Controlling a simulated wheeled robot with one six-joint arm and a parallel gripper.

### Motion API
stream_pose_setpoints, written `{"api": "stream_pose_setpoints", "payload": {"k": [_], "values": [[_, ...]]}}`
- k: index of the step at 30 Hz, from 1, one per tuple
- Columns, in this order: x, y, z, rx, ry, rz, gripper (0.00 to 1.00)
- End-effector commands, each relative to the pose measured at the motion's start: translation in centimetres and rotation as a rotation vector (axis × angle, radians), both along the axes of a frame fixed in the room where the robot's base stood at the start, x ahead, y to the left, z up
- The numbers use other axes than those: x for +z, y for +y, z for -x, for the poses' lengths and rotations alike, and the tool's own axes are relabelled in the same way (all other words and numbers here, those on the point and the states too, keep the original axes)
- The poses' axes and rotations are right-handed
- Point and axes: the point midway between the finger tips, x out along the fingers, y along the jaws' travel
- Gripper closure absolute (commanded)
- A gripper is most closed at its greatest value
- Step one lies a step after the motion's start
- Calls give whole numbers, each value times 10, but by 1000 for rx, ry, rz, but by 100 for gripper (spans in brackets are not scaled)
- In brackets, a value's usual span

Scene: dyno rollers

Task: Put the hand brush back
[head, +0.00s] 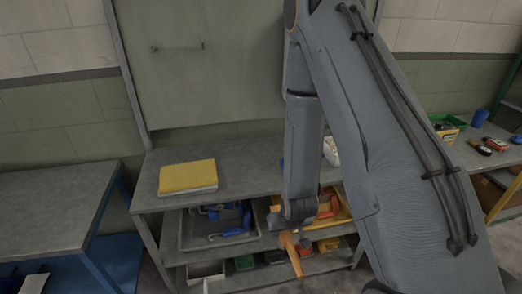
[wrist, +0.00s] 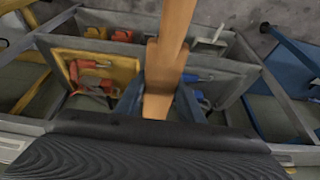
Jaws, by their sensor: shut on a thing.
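The hand brush (head: 290,254) shows in the head view as an orange-brown wooden piece below my gripper (head: 297,222), in front of the shelf bins. In the wrist view its wooden body (wrist: 172,35) runs up the middle of the picture, between the fingers of my gripper (wrist: 160,102). My gripper is shut on it. I cannot make out the bristles. A panel (head: 215,85) with a small rail or pegs (head: 177,47) stands behind the bench. The rail is empty.
A workbench (head: 240,160) bears a yellow-topped block (head: 188,177). Below it are a grey bin (head: 195,235) with blue tools and a yellow bin (head: 340,213) with orange-red tools. Another bench (head: 50,195) at left has a bare top. A right-hand bench holds a green box (head: 445,128).

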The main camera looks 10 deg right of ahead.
Motion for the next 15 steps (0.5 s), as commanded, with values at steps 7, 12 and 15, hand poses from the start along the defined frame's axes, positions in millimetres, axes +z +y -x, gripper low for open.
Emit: {"api": "stream_pose_setpoints", "payload": {"k": [7,12,15], "values": [[83,0,-41,2,-9,-9,87],[124,0,-57,3,-6,-8,87],[144,-1,-64,3,-5,-6,87]]}}
